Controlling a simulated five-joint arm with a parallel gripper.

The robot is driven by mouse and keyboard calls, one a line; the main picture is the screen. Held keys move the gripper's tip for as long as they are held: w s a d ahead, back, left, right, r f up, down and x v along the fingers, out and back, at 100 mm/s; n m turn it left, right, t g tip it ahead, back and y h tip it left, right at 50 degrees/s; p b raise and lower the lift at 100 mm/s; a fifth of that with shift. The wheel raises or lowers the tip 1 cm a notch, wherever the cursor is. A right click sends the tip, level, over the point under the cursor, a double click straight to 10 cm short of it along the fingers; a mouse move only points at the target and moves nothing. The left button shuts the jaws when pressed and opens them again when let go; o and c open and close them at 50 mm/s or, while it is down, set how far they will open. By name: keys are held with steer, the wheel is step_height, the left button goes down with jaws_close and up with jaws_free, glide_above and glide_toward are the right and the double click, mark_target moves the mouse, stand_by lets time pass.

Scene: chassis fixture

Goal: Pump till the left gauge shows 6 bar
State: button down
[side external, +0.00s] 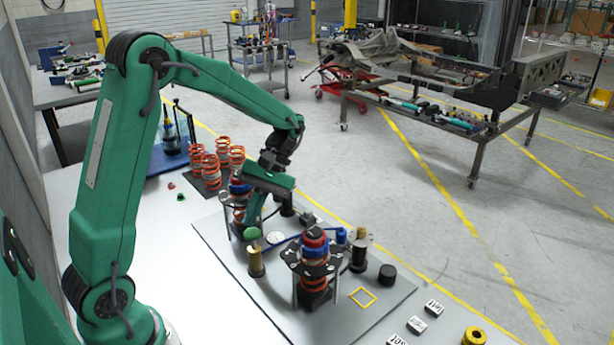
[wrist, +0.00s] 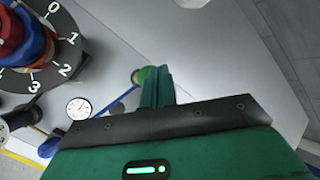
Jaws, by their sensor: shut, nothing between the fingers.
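My gripper (side external: 251,220) is shut and empty, its fingers pointing down at a green pump knob (side external: 252,234) on a brass cylinder (side external: 256,263). In the wrist view the fingers (wrist: 156,75) overlap the green knob (wrist: 138,75); I cannot tell whether they touch it. A round white gauge (side external: 274,238) lies just right of the knob; it also shows in the wrist view (wrist: 78,108), its needle too small to read. Part of another dark-rimmed gauge (wrist: 4,128) shows at the wrist view's left edge.
A spring strut with a red and blue top (side external: 314,240) stands on the grey plate (side external: 345,318); its numbered black ring (wrist: 66,55) shows in the wrist view. A second strut (side external: 240,190) stands behind. A black cylinder (side external: 387,275) and labelled blocks (side external: 433,308) are at right.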

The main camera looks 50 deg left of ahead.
mark_target(252, 234)
steer(key=shift+r, duration=0.15)
steer(key=shift+r, duration=2.4)
steer(key=s+d+r+m+t+y, duration=0.1)
steer(key=s+d+r+m+t, duration=0.3)
steer(key=m+t, duration=0.7)
steer(key=s+d+t, duration=0.1)
steer(key=s+d, duration=0.1)
steer(key=s, duration=0.2)
steer(key=shift+s+d+r+t, duration=0.15)
steer(key=shift+s+r+t, duration=0.25)
